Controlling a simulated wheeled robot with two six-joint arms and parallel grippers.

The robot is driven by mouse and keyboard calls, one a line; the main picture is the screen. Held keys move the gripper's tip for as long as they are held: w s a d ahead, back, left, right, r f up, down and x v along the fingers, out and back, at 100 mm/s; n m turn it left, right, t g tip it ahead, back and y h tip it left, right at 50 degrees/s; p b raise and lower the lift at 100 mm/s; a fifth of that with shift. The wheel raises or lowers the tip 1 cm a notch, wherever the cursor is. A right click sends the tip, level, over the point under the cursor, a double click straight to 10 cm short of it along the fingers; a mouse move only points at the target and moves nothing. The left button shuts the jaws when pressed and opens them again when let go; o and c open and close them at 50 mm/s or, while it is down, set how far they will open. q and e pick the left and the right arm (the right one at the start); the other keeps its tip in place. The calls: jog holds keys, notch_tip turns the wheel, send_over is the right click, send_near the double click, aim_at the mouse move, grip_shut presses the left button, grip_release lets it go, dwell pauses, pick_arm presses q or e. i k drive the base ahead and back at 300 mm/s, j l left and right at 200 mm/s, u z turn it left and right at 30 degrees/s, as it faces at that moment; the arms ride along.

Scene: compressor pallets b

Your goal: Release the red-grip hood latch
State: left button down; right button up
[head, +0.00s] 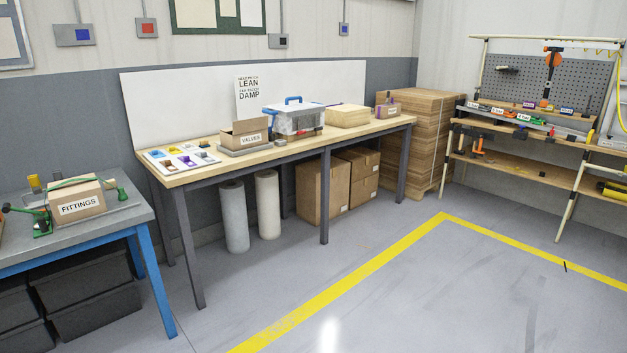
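I cannot make out a red-grip hood latch or a hood in the head view. Neither of my grippers is in view. A clear bin with blue handles (298,120) stands on the long wooden table.
The wooden table (225,164) runs along the wall, with a VALVES box (245,134) on it. Cartons (324,190) and two rolls (234,215) stand beneath. A rack (540,155) is at right, beside stacked cardboard (420,130).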

aim_at(300, 132)
jog(key=i+j+u, duration=0.1)
jog(key=i+u, duration=0.15)
jog(key=i, duration=1.8)
jog(key=i+j+z, duration=0.15)
jog(key=i+z, duration=0.15)
jog(key=i, duration=0.3)
jog(key=i+j+z, duration=0.35)
jog(key=i, duration=0.3)
jog(key=i+j+z, duration=0.3)
jog(key=i, duration=0.25)
jog(key=j, duration=0.1)
